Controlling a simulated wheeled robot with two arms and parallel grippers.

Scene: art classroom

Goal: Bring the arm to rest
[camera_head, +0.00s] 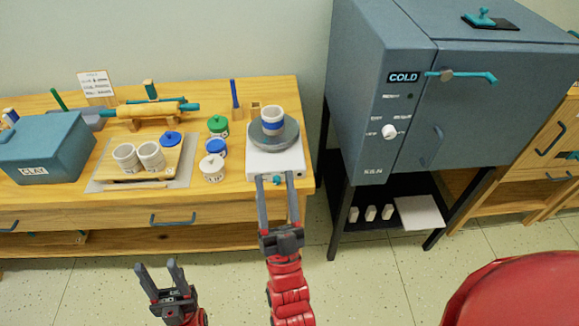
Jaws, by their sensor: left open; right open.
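My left gripper (162,279) is open and empty over the floor in front of the table. My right gripper (276,182) is open, its fingers reaching up to the front of the white banding-wheel stand (254,161). The fingers sit one on each side of a small teal knob (277,180) on that stand; I cannot tell whether they touch it. A white cup with a blue band (272,114) stands upright on the grey round plate (288,143) of the stand, beyond the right fingertips.
The wooden table (231,200) holds a board with two white cups (150,155), lidded jars (211,167), a rolling pin (160,109) and a clay bin (45,148). A grey kiln (400,110) stands on the right. A red rounded shape fills the lower right. Floor in front is clear.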

